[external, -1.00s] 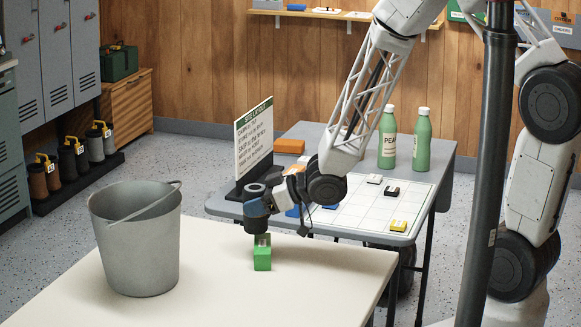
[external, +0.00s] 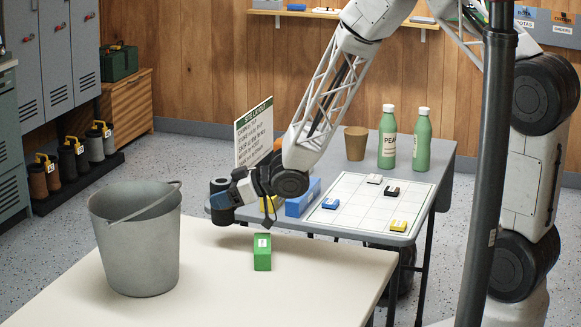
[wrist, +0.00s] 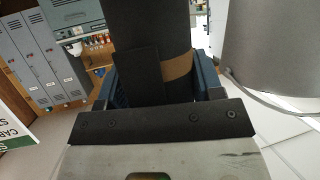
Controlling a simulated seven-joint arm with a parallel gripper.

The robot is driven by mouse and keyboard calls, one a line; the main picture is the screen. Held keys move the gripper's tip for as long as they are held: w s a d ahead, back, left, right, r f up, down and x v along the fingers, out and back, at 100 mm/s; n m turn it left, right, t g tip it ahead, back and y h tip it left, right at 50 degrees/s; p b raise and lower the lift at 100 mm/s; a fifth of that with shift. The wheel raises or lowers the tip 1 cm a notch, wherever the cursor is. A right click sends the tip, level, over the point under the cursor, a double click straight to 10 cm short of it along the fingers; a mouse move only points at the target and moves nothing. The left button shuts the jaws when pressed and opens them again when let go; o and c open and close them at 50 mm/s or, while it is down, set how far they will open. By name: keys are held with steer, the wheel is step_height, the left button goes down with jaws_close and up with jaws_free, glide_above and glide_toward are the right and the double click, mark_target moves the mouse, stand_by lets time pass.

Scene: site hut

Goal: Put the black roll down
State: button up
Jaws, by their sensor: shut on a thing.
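The black roll (external: 220,186) is held in my gripper (external: 222,201), near the back edge of the cream table in the external view, left of the green box and right of the bucket. Whether it touches anything below is not clear. In the wrist view, the black roll (wrist: 148,45) fills the space between my blue fingers (wrist: 153,88), with a brown band at its right side. My gripper is shut on it.
A grey bucket (external: 135,250) and a green box (external: 262,252) stand on the cream table (external: 300,290). The grey table (external: 425,190) behind holds a sign (external: 253,130), a blue box (external: 303,197), a brown cup (external: 356,143), two green bottles (external: 388,140) and a gridded sheet (external: 350,207) with small blocks.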

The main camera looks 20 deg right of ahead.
steer(key=w+a, duration=0.2)
steer(key=w, duration=0.1)
steer(key=w+a, duration=0.1)
steer(key=w, duration=0.1)
steer(key=shift+f, duration=0.25)
steer(key=shift+f, duration=1.75)
steer(key=shift+f, duration=0.6)
steer(key=o, duration=1)
steer(key=shift+f, duration=0.1)
steer(key=shift+r, duration=0.7)
steer(key=v, duration=1.2)
steer(key=shift+r, duration=0.1)
